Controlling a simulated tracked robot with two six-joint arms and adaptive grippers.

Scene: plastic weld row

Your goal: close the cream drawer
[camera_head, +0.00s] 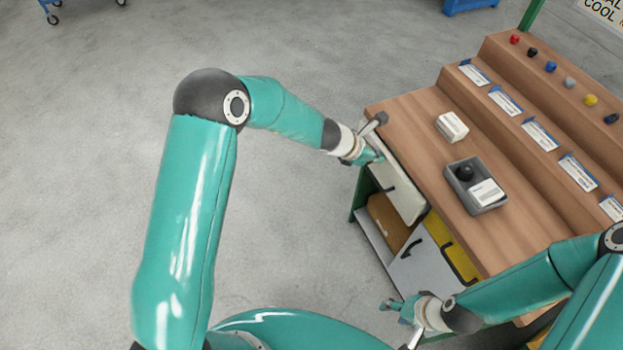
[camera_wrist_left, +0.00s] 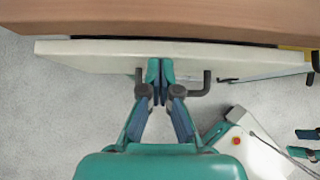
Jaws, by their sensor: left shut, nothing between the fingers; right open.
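The cream drawer (camera_head: 396,187) is at the far left end of the wooden workbench's front, with a dark handle on its face. In the left wrist view the cream drawer front (camera_wrist_left: 100,56) runs across under the bench edge, with a thin dark gap between them. My left gripper (camera_head: 374,157) is shut and empty at the drawer front. In the left wrist view its fingertips (camera_wrist_left: 160,66) are at the face, between the handle's two ends; I cannot tell whether they touch. My right gripper (camera_head: 396,305) is open and empty, low in front of the bench.
A yellow drawer (camera_head: 451,247) is beside the cream one, with a grey door (camera_head: 418,267) and a brown box (camera_head: 388,221) below. On the benchtop (camera_head: 410,115) are a grey tray (camera_head: 476,186) and a white block (camera_head: 452,127). Free floor lies left.

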